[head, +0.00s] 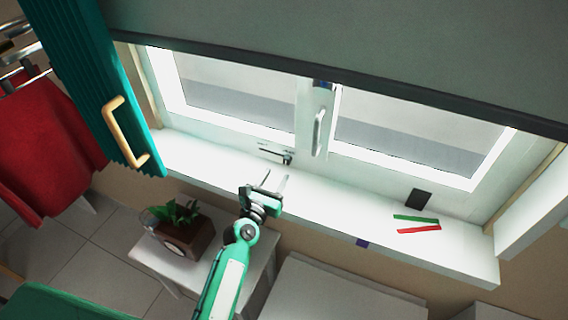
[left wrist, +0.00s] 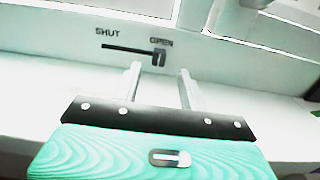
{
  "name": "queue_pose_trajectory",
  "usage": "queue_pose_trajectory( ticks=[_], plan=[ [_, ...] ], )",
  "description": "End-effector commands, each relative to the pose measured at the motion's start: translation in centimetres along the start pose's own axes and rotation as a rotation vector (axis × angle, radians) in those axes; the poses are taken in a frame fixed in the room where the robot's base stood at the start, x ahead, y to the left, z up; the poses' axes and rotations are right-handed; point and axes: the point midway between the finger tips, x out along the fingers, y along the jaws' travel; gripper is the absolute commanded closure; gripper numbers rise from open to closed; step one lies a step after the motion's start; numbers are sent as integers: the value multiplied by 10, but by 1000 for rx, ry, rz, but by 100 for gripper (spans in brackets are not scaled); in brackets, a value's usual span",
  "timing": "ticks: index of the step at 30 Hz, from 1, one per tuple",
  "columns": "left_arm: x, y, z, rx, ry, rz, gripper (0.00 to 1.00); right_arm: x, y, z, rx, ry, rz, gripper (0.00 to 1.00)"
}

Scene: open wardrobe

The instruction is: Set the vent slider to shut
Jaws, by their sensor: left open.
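The vent slider knob (left wrist: 159,58) is a small dark tab at the right end of a black slot (left wrist: 125,49) in the white window frame. The word SHUT stands above the slot's left end and OPEN above its right end, by the knob. In the head view the knob (head: 287,159) is below the window's middle post. My left gripper (head: 274,182) is open and empty above the sill, just short of the knob. In the left wrist view its two fingers (left wrist: 158,88) point toward the knob, with a visible gap between them. My right gripper is not in view.
The white sill (head: 350,215) holds a green strip (head: 416,218), a red strip (head: 419,229) and a dark block (head: 419,198) at right. A window handle (head: 319,132) hangs near the knob. A teal shutter (head: 95,80) is at left. A planter (head: 184,234) stands below.

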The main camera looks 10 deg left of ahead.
Motion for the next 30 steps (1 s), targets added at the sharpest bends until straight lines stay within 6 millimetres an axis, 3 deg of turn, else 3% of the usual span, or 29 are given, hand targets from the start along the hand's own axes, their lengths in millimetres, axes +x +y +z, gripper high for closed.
queue_pose_trajectory(
  ticks=[6,12,25,26,30],
  plan=[
    [39,0,-1,1,-1,0,58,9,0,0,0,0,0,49],
    [62,0,-1,1,0,0,58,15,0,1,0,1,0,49],
    [71,0,0,1,1,0,58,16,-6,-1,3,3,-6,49],
    [71,0,0,1,1,0,60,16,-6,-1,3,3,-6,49],
    [70,0,0,1,1,0,88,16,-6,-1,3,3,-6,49]
  ],
)
